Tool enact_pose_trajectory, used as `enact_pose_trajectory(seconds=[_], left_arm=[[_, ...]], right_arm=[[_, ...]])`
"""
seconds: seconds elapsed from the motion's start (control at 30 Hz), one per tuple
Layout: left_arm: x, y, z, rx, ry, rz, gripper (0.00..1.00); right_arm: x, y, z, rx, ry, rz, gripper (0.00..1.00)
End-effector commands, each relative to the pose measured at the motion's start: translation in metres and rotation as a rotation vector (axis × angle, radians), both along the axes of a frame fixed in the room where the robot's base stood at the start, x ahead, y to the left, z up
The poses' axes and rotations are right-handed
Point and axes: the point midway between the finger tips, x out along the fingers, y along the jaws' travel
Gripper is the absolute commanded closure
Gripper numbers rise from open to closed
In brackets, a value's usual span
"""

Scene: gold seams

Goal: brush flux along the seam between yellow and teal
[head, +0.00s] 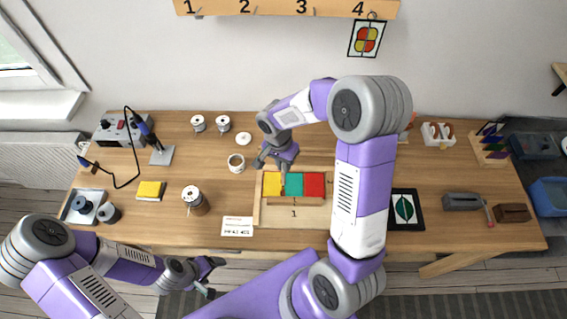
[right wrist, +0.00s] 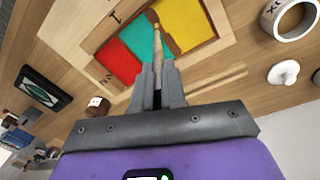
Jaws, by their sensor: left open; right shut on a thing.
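Yellow (head: 272,186), teal (head: 295,185) and red (head: 315,184) glass pieces lie side by side in a wooden frame (head: 294,214) marked 1. My right gripper (head: 272,160) is over the frame's far edge, shut on a thin wooden-handled brush (right wrist: 158,45). In the right wrist view the brush reaches along the border between yellow (right wrist: 188,25) and teal (right wrist: 128,42); whether its tip touches cannot be told. A brownish strip shows along that border. The white flux pot (head: 236,163) stands open left of the frame. My left gripper (head: 208,278) is open and empty before the table's front edge.
A white lid (head: 243,139) lies behind the pot. A leaf picture (head: 405,209) lies right of the frame. A white card (head: 237,226) lies near the front edge.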

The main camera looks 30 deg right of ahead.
Motion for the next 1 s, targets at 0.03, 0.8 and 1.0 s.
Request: enact_pose_trajectory(seconds=[0.03, 0.8, 1.0], left_arm=[[0.0, 0.0, 0.0, 0.0, 0.0, 0.0, 0.2], [0.0, 0.0, -0.0065, 0.0, 0.0, 0.0, 0.2], [0.0, 0.0, -0.0065, 0.0, 0.0, 0.0, 0.2]], right_arm=[[0.0001, -0.0001, 0.0, 0.0, 0.0, 0.0, 1.0], [0.0, -0.0001, -0.0069, 0.0, 0.0, 0.0, 1.0], [-0.0001, 0.0, -0.0069, 0.0, 0.0, 0.0, 1.0]])
